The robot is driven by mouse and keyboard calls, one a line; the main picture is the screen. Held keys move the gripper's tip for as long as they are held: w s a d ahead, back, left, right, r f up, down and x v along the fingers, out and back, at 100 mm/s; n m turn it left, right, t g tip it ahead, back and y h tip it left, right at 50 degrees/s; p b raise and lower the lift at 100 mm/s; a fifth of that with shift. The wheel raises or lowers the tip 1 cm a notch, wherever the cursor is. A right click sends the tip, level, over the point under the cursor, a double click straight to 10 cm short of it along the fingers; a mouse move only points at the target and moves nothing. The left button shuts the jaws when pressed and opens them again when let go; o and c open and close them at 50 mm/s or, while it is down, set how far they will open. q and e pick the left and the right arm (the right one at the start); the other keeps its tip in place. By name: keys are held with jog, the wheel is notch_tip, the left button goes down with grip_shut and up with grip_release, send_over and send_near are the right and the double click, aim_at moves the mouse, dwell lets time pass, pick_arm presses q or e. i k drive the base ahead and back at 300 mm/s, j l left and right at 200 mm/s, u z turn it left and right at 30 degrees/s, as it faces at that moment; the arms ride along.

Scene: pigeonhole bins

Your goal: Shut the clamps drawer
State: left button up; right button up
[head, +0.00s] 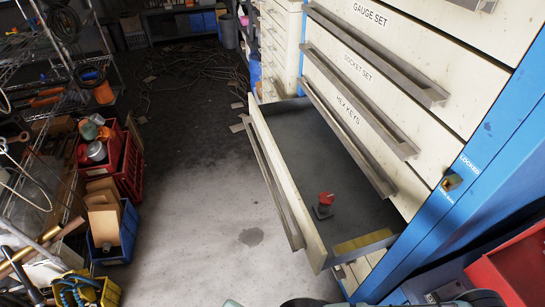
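One drawer (276,185) of the cream cabinet stands pulled far out, below the drawer marked HEX KEYS (350,120). Its front with a long metal handle (272,190) faces left, and any label on it cannot be read from here. Inside, near the drawer's near end, stands a small dark object with a red top (325,204). A yellow strip (362,241) shows at the near side of the drawer. Neither gripper can be made out; only parts that may be my arms show at the bottom edge.
Drawers marked SOCKET SET (362,72) and GAUGE SET (400,35) above look shut. The blue cabinet frame (450,200) has a lock. A red box (515,270) is at lower right. Crates (125,170) and wire shelving (40,60) line the left. The floor (190,220) between is clear.

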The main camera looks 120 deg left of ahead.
aim_at(305, 158)
jog(key=u, duration=3.9)
jog(key=i, duration=0.05)
